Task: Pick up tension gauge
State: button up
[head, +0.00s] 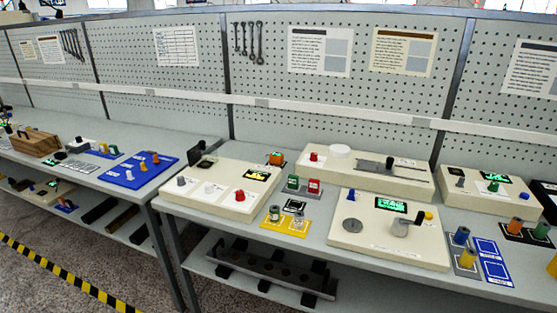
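No thing in the head view is plainly marked as the tension gauge, and I cannot tell which item it is. Instruments with lit displays stand on the bench: a cream box (215,200) with grey, white and red knobs at the front left, a cream box (372,236) with a crank and green display at the front right, and another cream box (470,201) with a green display at the back right. A small orange item (276,158) sits behind the front left box. My gripper is not in view.
A long cream unit (325,172) stands at the back. Small red (314,186) and green (293,183) blocks and a yellow mat (275,224) lie between the boxes. A blue mat (497,272) is at right. A shelf below holds a dark rack (265,269).

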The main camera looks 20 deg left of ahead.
aim_at(276, 158)
jog(key=i+j, duration=0.15)
jog(key=j, duration=0.2)
jog(key=i+j+z, duration=0.15)
jog(key=j, duration=0.25)
jog(key=i+j, duration=0.2)
jog(key=j, duration=0.2)
jog(key=i+j+z, duration=0.1)
jog(key=j, duration=0.25)
jog(key=i+j+z, duration=0.1)
jog(key=j, duration=0.3)
jog(key=i+j, duration=0.2)
jog(key=j, duration=0.2)
jog(key=i+j+z, duration=0.1)
jog(key=j, duration=0.35)
jog(key=i+j+z, duration=0.1)
jog(key=j, duration=0.3)
